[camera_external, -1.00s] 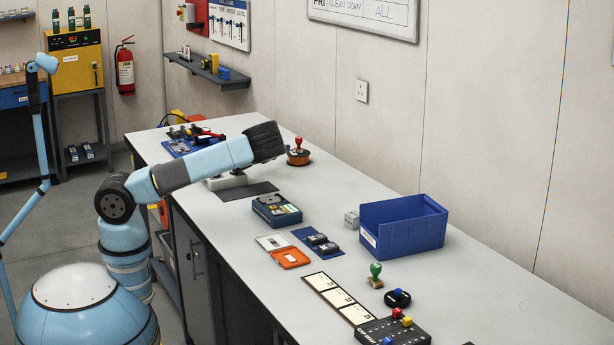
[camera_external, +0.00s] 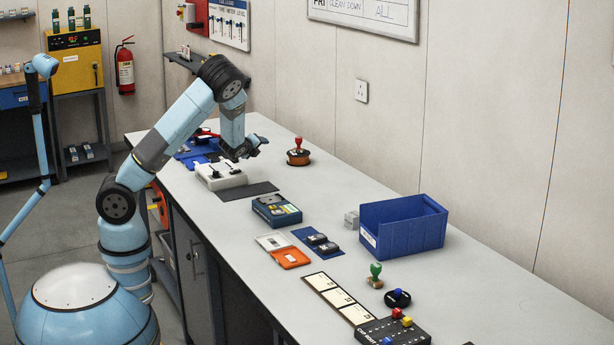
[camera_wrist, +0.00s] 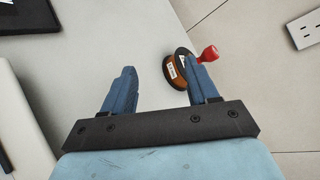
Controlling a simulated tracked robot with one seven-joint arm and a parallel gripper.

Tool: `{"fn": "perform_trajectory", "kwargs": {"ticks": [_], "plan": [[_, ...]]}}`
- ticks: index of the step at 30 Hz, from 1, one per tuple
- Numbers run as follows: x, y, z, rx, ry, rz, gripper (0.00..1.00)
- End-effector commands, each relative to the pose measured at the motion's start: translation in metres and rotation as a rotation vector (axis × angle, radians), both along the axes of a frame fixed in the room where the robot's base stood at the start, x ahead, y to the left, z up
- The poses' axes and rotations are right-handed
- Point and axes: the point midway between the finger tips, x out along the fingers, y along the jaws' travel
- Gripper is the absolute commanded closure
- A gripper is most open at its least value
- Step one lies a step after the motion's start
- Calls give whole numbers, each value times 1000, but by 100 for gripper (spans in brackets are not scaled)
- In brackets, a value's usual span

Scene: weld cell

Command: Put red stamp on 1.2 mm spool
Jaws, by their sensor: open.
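The red stamp (camera_external: 298,141) has a red knob and stands upright on the copper-coloured spool (camera_external: 298,159), on the bench near the back wall. In the wrist view the stamp's red knob (camera_wrist: 209,54) and the orange-brown spool (camera_wrist: 178,72) with its white label show beside and partly behind the right finger. My gripper (camera_external: 259,146) is left of the spool, above the bench, apart from the stamp. In the wrist view my gripper (camera_wrist: 162,78) has its two blue fingers wide apart with nothing between them.
A white box with black levers (camera_external: 221,178) and a dark mat (camera_external: 248,190) lie left of the spool. A blue bin (camera_external: 404,230), a green-knobbed stamp (camera_external: 376,271) and a blue-knobbed stamp on a black base (camera_external: 398,297) are farther right. The bench right of the spool is clear.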

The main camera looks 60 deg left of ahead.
Motion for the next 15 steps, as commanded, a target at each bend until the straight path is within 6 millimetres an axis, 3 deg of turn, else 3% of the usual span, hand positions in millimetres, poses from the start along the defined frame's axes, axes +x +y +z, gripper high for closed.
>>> {"fn": "perform_trajectory", "kwargs": {"ticks": [8, 15], "plan": [[-31, -32, 17, -419, -81, 161, 41], [-60, -72, 41, -745, -122, 283, 41]]}}
